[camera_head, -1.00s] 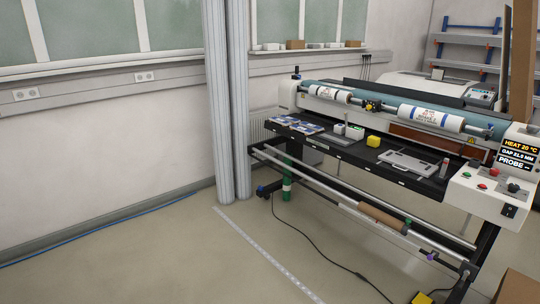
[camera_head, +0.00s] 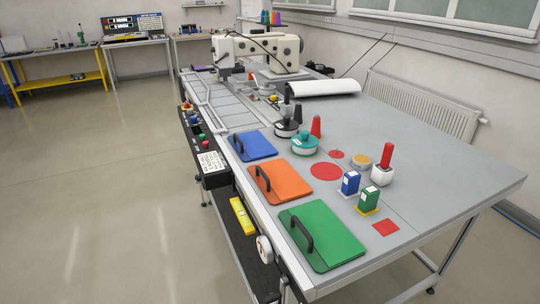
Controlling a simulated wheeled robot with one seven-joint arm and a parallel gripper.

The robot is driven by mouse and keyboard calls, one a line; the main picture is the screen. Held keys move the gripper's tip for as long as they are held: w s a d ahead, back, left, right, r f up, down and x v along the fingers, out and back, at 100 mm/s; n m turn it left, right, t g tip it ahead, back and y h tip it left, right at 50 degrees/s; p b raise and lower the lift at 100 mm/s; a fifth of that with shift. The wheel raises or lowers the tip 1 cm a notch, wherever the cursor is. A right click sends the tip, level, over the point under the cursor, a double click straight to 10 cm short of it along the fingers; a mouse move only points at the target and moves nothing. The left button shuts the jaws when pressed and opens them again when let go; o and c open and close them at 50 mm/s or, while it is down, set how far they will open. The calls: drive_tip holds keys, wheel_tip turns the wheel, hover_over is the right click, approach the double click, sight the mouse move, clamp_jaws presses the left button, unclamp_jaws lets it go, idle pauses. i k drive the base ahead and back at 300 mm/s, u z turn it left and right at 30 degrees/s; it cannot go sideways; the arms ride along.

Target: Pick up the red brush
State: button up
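My gripper is not in view. I cannot tell for certain which thing is the red brush. A red upright handle (camera_head: 386,155) stands in a white cup-like base (camera_head: 382,175) on the right part of the grey table (camera_head: 450,180). A red cone-shaped piece (camera_head: 316,126) stands farther back, behind a teal round piece (camera_head: 304,146). No bristles can be made out on either. Nothing touches them from above.
Blue (camera_head: 252,145), orange (camera_head: 281,180) and green (camera_head: 322,236) handled plates lie along the table's left edge. Blue (camera_head: 350,182) and green (camera_head: 368,200) small blocks stand near the white base. A sewing-type machine (camera_head: 265,52) stands behind. Floor at left is clear.

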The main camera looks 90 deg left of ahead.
sight(388, 150)
drive_tip(key=u, duration=1.45)
drive_tip(key=i, duration=1.9)
drive_tip(key=u, duration=1.3)
